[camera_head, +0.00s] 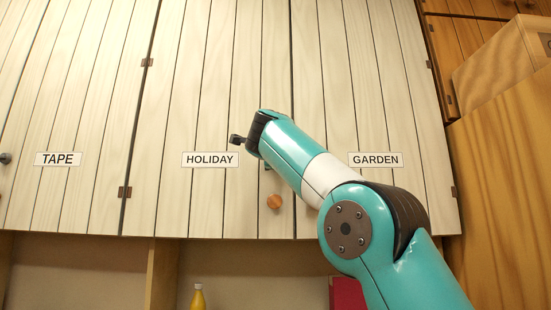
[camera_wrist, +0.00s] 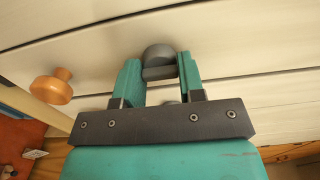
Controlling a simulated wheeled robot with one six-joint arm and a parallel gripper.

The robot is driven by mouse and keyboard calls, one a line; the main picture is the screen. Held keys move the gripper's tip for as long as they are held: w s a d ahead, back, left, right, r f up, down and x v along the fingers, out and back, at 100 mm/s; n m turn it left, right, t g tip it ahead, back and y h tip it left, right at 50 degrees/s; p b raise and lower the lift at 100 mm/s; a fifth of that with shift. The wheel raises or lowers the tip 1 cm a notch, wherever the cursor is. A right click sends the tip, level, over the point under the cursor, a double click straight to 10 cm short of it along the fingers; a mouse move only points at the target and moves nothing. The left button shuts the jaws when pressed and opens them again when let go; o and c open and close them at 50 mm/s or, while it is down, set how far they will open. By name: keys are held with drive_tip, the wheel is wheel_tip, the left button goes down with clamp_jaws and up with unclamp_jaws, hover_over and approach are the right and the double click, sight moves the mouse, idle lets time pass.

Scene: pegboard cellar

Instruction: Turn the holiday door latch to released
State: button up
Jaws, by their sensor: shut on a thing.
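The holiday door (camera_head: 185,195) is a pale plank cabinet door with a HOLIDAY label (camera_head: 210,160). A dark grey latch knob (camera_wrist: 158,54) sits on the pale planks in the wrist view. My gripper (camera_wrist: 158,66) has its two teal fingers on either side of the knob, shut on it. A round wooden knob (camera_head: 274,202) is low on the door near its right edge. It also shows at the left in the wrist view (camera_wrist: 52,87). In the head view my arm hides the latch and the fingers. I cannot read the latch's turn position.
The garden door (camera_head: 390,100) adjoins on the right, partly behind my arm. The tape door (camera_head: 60,105) is on the left, with a dark knob (camera_head: 5,158) at the picture's edge. Below are open shelves with a yellow bottle (camera_head: 198,298) and a red item (camera_head: 346,293). A cardboard box (camera_head: 500,70) stands at the right.

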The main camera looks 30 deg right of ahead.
drive_tip(key=o, duration=0.9)
drive_tip(key=shift+o, duration=0.2)
drive_tip(key=b+v, duration=0.4)
drive_tip(key=v, duration=1.3)
drive_tip(key=shift+s+a, duration=0.1)
drive_tip(key=shift+s, duration=0.05)
